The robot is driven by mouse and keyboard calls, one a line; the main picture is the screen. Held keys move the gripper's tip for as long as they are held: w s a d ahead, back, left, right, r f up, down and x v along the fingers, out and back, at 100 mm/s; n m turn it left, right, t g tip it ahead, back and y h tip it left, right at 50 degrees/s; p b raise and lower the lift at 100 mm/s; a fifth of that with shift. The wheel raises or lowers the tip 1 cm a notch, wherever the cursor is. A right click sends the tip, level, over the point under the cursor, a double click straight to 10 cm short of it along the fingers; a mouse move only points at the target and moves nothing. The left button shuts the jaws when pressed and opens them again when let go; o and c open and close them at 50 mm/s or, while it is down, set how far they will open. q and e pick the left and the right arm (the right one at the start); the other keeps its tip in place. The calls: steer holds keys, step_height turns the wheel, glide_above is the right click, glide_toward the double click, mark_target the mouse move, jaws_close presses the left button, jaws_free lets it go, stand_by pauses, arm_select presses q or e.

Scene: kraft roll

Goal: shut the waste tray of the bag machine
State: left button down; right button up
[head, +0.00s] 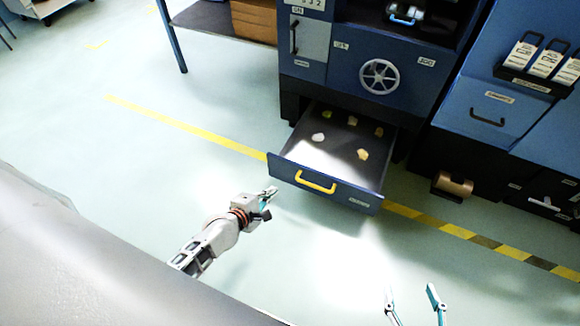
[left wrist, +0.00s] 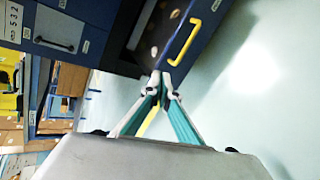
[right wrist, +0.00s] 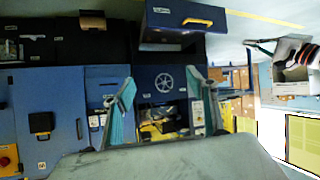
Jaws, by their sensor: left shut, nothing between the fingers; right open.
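The waste tray (head: 325,191) is a blue drawer low on the bag machine (head: 352,62), pulled far out, with a yellow handle (head: 316,183) on its front. Several small scraps lie inside it. My left gripper (head: 270,192) is shut and empty, close to the left end of the tray's front. In the left wrist view its fingertips (left wrist: 160,75) overlap the tray front, left of the yellow handle (left wrist: 184,43); I cannot tell if they touch. My right gripper (head: 412,292) is open and empty, low in the head view and apart from the tray. Its fingers (right wrist: 165,95) show wide apart.
A handwheel (head: 379,76) sits on the machine above the tray. A blue cabinet (head: 487,112) stands to the right, with a brown roll (head: 453,185) low beside it. A yellow floor line (head: 185,127) runs by the machine. The floor in front of the tray is clear.

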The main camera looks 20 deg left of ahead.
arm_select(q)
steer(key=w+a+f+n+y+b, duration=0.1)
steer(key=w+a+f+n+b, duration=0.35)
steer(key=w+f+n, duration=0.6)
steer(key=n+b, duration=0.5)
steer(key=b, duration=0.1)
glide_toward(289, 164)
step_height(289, 164, down, 4)
steer(key=shift+y, duration=0.3)
steer(key=w, duration=0.4)
steer(key=shift+d+r, duration=0.25)
steer(key=shift+r, duration=0.1)
steer(key=shift+w+r+b, duration=0.1)
steer(key=shift+w+b, duration=0.2)
steer(key=shift+w, duration=0.4)
steer(key=shift+r, duration=0.1)
arm_select(e)
steer(key=a+f+m+y, duration=0.1)
steer(key=a+m, duration=0.2)
steer(key=a, duration=0.4)
steer(key=shift+s+t+y, duration=0.15)
steer(key=shift+t+y, duration=0.25)
arm_select(q)
steer(key=shift+w, duration=0.1)
arm_select(e)
steer(key=shift+d+f, duration=0.1)
steer(key=shift+f, duration=0.1)
